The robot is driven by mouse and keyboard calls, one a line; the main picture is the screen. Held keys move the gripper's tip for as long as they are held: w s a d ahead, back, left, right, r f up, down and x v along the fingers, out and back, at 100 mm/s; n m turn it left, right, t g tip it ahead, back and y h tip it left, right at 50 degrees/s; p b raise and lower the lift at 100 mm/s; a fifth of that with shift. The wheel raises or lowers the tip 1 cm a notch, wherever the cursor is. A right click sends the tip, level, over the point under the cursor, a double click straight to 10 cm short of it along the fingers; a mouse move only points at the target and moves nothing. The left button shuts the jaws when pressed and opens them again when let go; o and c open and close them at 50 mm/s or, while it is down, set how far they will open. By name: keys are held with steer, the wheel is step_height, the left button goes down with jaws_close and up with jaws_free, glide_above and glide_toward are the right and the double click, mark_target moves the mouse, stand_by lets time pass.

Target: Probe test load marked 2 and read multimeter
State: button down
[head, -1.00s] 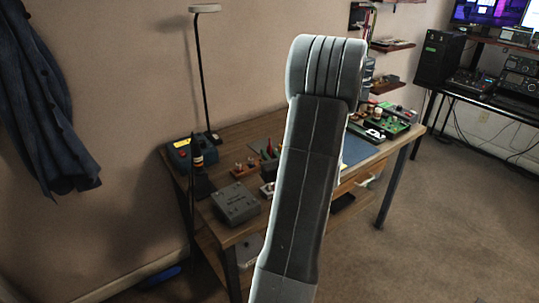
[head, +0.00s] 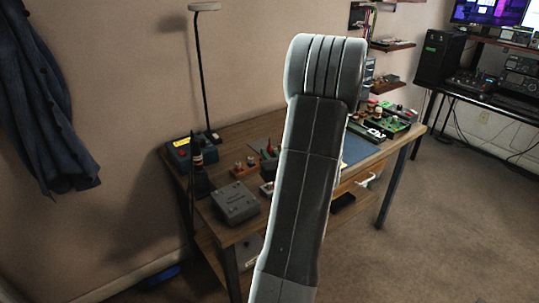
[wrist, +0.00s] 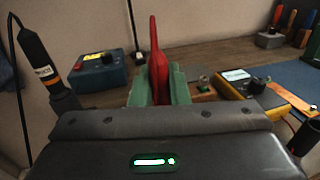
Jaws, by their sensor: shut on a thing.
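My gripper (wrist: 158,85) is shut on a red probe (wrist: 156,45), which stands upright between its green fingers in the wrist view. The red probe (head: 270,150) also shows beside my arm in the head view, over the bench. A yellow multimeter (wrist: 252,88) with a lit screen lies to the right of the gripper in the wrist view; its reading is too small to make out. A small wooden test load block (head: 243,169) with terminals sits on the bench, left of the probe. No number on it is legible. The probe's lower end is hidden.
A blue station with a yellow display (wrist: 98,71) and a soldering iron (wrist: 38,62) stand at the left. A grey box (head: 236,201) sits at the bench's front left. A lamp (head: 203,70) rises behind. A blue mat (wrist: 295,78) and circuit boards (head: 391,119) lie to the right.

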mark_target(269, 146)
steer(key=shift+f+b, duration=0.1)
steer(key=shift+b, duration=0.2)
stand_by(0.4)
steer(key=shift+r+p, duration=1.65)
steer(key=shift+r, duration=0.9)
steer(key=shift+r, duration=0.1)
stand_by(0.5)
